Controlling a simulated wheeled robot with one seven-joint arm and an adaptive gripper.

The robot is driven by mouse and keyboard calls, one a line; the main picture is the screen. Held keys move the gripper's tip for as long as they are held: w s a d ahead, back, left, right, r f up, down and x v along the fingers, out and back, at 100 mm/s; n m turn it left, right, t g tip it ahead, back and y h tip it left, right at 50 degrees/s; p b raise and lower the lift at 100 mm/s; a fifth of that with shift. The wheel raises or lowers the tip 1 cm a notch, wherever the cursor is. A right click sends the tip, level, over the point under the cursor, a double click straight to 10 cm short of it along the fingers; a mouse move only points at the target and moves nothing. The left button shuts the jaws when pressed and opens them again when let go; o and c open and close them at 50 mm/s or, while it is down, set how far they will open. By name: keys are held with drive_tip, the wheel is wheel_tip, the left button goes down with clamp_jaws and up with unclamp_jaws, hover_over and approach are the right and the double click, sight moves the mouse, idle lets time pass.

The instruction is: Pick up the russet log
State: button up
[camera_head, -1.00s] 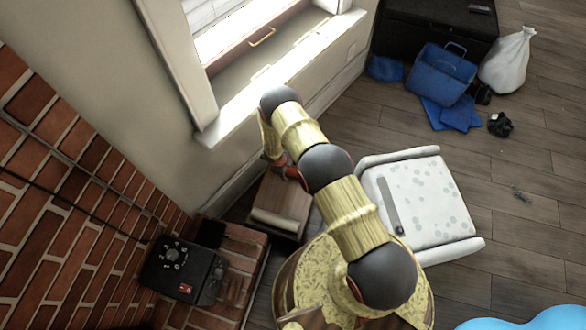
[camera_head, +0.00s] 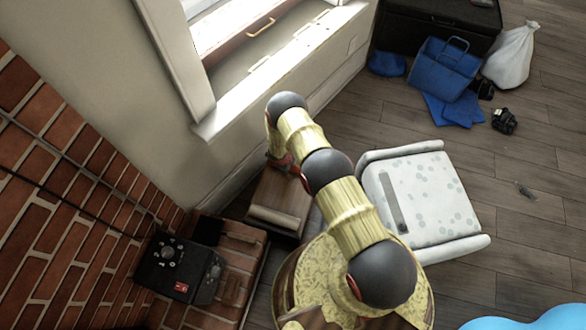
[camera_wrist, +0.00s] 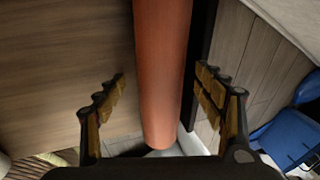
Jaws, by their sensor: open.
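The russet log (camera_wrist: 163,60) is a smooth reddish-brown cylinder in the wrist view, running from the top edge down between my fingers. My gripper (camera_wrist: 160,78) is open, one finger on each side of the log, with visible gaps between. I cannot tell how deep the log sits between the fingers. In the head view my arm reaches down beside the small brown table (camera_head: 283,195), and my gripper is mostly hidden behind the arm. The log cannot be made out clearly there.
A white spotted chair (camera_head: 425,195) stands right of the table. A brick ledge with a black device (camera_head: 180,268) lies at left, under the brick wall. The window sill (camera_head: 290,65) is behind my arm. A blue bin (camera_head: 445,68) and white sack (camera_head: 510,57) stand at the back right.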

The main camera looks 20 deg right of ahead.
drive_tip(key=shift+c, duration=0.5)
drive_tip(key=c, duration=1.5)
drive_tip(key=shift+r, duration=0.1)
drive_tip(key=shift+c, duration=0.5)
